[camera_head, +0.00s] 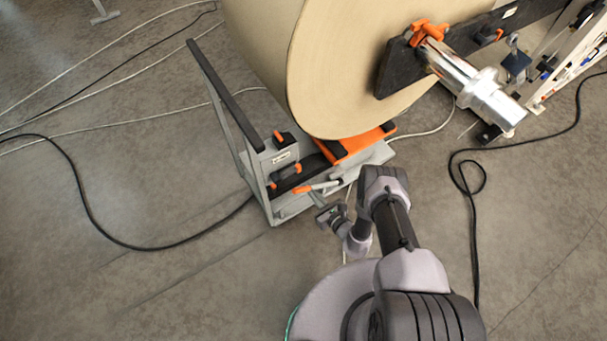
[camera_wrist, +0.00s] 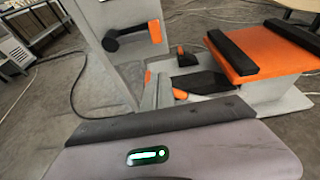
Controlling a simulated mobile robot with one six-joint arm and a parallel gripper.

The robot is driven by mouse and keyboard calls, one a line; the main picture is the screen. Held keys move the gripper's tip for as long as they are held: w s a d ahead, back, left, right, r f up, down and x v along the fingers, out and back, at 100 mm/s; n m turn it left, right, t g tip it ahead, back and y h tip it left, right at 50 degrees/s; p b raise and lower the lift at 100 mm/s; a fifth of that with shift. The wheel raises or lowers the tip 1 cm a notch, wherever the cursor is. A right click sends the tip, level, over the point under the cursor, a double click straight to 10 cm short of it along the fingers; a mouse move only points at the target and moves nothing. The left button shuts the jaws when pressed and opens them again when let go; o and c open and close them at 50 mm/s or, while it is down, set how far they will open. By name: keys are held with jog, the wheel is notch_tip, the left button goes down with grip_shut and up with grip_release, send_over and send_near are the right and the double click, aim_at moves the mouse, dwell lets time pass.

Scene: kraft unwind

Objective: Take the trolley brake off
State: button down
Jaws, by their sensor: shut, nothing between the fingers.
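The trolley (camera_head: 283,208) has a grey frame, an upright handle with a dark bar at left, and an orange deck (camera_head: 360,146) that also shows in the wrist view (camera_wrist: 262,52). No label tells me which one is the brake. My gripper (camera_head: 329,215) is shut and empty, just in front of the low lever, apparently apart from it.
A large kraft paper roll (camera_head: 335,60) is above the trolley, with a metal shaft (camera_head: 470,80) sticking out to the right. Black and white cables cross the floor on both sides. Floor in front and to the left is otherwise clear.

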jog(key=b+x, duration=0.1)
jog(key=x, duration=0.2)
jog(key=b+x, duration=0.2)
jog(key=x, duration=0.1)
jog(key=b+x, duration=0.1)
jog(key=x, duration=0.3)
jog(key=shift+d+f, duration=0.35)
notch_tip(320, 180, up, 4)
jog(key=shift+s+p, duration=0.1)
jog(key=shift+p, duration=0.35)
jog(key=shift+d, duration=0.15)
